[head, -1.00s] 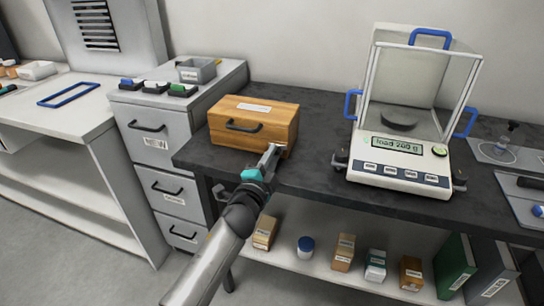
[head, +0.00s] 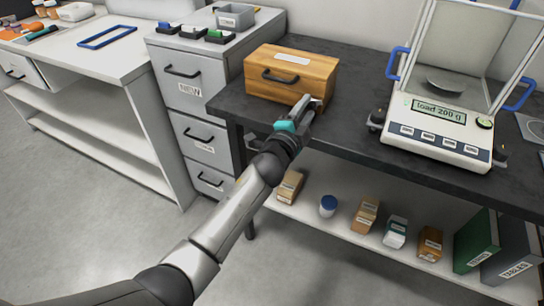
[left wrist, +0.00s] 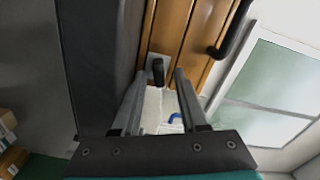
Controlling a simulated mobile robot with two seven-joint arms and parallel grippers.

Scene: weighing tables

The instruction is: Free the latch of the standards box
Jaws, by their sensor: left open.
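The standards box (head: 285,88) is a shut wooden box with a white label and a black front handle, near the left end of the dark table. My left gripper (head: 310,103) is at its front, close to the lower right corner, and covers the latch in the head view. In the left wrist view the box's wooden front (left wrist: 185,30) fills the top. A small black latch lever (left wrist: 157,70) on a pale plate sits between the open fingertips (left wrist: 160,82) of my left gripper. I cannot tell whether they touch it. My right gripper is not in view.
The balance (head: 440,120), reading "load 200 g", stands right of the box on the dark table (head: 350,85). A drawer cabinet (head: 190,95) with a grey tray (head: 236,17) is on the left. Small boxes and binders fill the shelf (head: 310,207) below.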

